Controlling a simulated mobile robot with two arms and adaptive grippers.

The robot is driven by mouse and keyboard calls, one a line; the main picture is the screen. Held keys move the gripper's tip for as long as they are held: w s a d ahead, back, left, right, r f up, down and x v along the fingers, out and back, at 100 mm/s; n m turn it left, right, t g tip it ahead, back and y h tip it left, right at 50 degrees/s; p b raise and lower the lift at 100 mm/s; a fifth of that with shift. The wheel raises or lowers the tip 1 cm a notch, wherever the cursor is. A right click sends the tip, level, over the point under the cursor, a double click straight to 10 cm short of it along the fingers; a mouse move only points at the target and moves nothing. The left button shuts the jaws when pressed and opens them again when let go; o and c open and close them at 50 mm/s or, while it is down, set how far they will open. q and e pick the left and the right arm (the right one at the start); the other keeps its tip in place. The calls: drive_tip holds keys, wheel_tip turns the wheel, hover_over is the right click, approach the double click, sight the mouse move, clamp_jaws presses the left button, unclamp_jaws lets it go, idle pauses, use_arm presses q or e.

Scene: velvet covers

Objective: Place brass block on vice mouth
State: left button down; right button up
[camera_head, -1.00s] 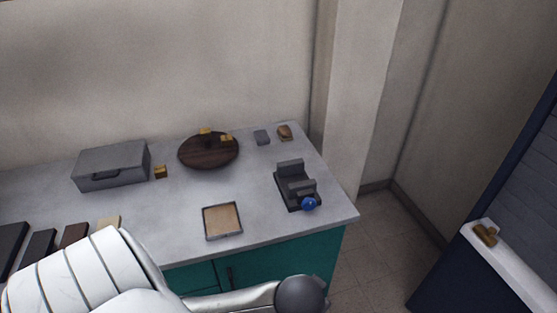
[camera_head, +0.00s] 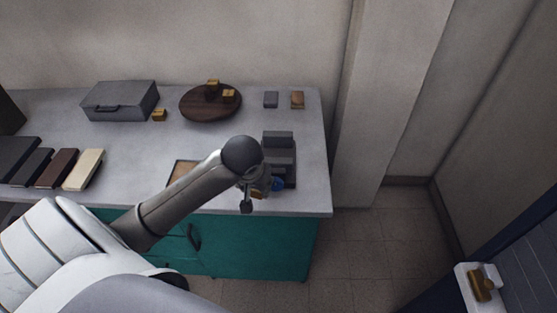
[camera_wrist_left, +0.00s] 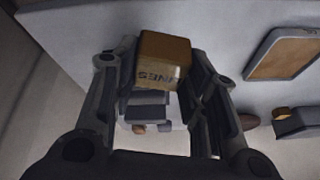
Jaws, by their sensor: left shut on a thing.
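My left gripper (camera_wrist_left: 160,85) is shut on a brass block (camera_wrist_left: 163,58) with dark lettering on one face. I cannot tell whether block and vice touch. My right gripper is not in view.
A round dark wooden board (camera_head: 195,104) bears brass pieces. A grey case (camera_head: 120,100), another brass block (camera_head: 159,115) and a tray (camera_head: 180,172) share the bench. Small grey (camera_head: 271,100) and brown (camera_head: 297,100) pieces lie behind the vice. Flat slabs (camera_head: 83,170) lie at left.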

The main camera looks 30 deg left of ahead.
use_arm(q)
drive_tip(key=w+a+r+n+b, duration=0.1)
drive_tip(key=w+a+r+n, duration=0.1)
drive_tip(key=w+a+r, duration=0.3)
drive_tip(key=a+r+n, duration=0.1)
drive_tip(key=a+r, duration=0.2)
drive_tip(key=a, duration=0.4)
drive_tip(key=p, duration=0.2)
approach(277, 155)
drive_tip(key=shift+w+a+y, duration=0.3)
drive_tip(key=shift+w+a, duration=0.2)
drive_tip(key=shift+a, duration=0.2)
drive_tip(key=shift+w+d+f, duration=0.3)
drive_tip(key=shift+w+f, duration=0.15)
drive_tip(key=shift+f, duration=0.25)
wheel_tip(277, 155, down, 3)
drive_tip(key=shift+r+p, duration=0.1)
drive_tip(key=shift+p, duration=0.6)
drive_tip(key=shift+f, duration=0.25)
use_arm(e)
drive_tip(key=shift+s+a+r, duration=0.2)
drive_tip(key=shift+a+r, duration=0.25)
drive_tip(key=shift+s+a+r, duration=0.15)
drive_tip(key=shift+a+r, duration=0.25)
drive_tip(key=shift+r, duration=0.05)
use_arm(q)
drive_tip(key=c, duration=0.9)
unclamp_jaws()
